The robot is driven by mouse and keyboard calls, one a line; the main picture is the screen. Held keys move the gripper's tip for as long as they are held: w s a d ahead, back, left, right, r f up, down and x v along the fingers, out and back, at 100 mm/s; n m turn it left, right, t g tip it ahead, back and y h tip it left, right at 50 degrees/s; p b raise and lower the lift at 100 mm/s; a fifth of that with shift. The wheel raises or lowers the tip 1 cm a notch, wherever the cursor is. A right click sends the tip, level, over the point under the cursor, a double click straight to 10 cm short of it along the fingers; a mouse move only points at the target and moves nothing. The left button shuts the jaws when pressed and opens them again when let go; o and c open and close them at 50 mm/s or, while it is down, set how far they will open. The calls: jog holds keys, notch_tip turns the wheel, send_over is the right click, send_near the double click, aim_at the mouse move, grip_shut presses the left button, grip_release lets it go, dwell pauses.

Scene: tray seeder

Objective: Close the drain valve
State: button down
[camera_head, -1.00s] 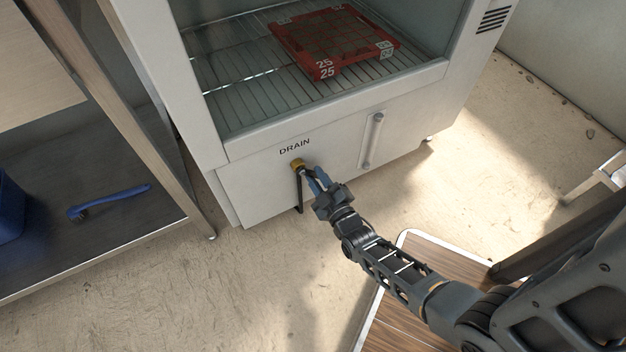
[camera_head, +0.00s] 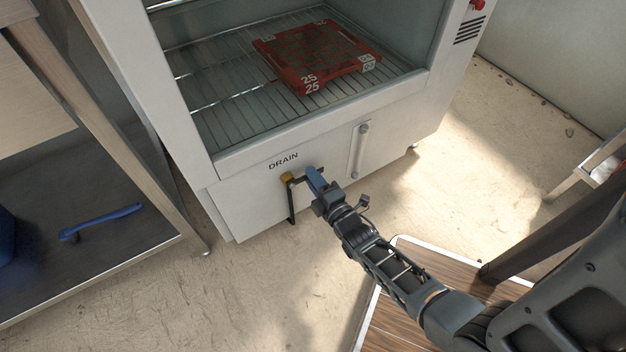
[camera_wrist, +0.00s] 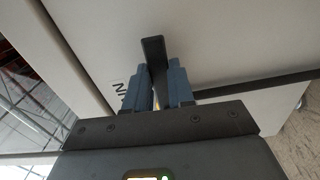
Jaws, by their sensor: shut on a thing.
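The drain valve has a small brass body (camera_head: 287,178) low on the front of the white cabinet, under the printed word DRAIN. Its dark lever reaches to the right, roughly level, and a dark outlet pipe (camera_head: 292,208) hangs below. My gripper (camera_head: 315,178) is at the lever's outer end. In the wrist view, the dark lever (camera_wrist: 153,58) stands between the two blue fingers of my gripper (camera_wrist: 158,85), which is shut on it. The fingers and gripper body hide part of the lever and most of the valve body there.
A vertical bar handle (camera_head: 360,150) is on the cabinet front, right of my gripper. A red tray (camera_head: 318,60) lies on the rack inside. A metal bench (camera_head: 90,240) at left holds a blue-handled tool (camera_head: 100,220). Floor (camera_head: 225,290) between them is clear.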

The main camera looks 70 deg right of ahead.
jog(key=shift+r+n, duration=0.15)
jog(key=shift+n, duration=0.25)
jog(key=c, duration=1)
grip_release()
jog(key=shift+o, duration=0.2)
jog(key=p+v, duration=0.1)
jog(key=v, duration=0.7)
jog(key=shift+p, duration=0.3)
jog(key=shift+w, duration=0.1)
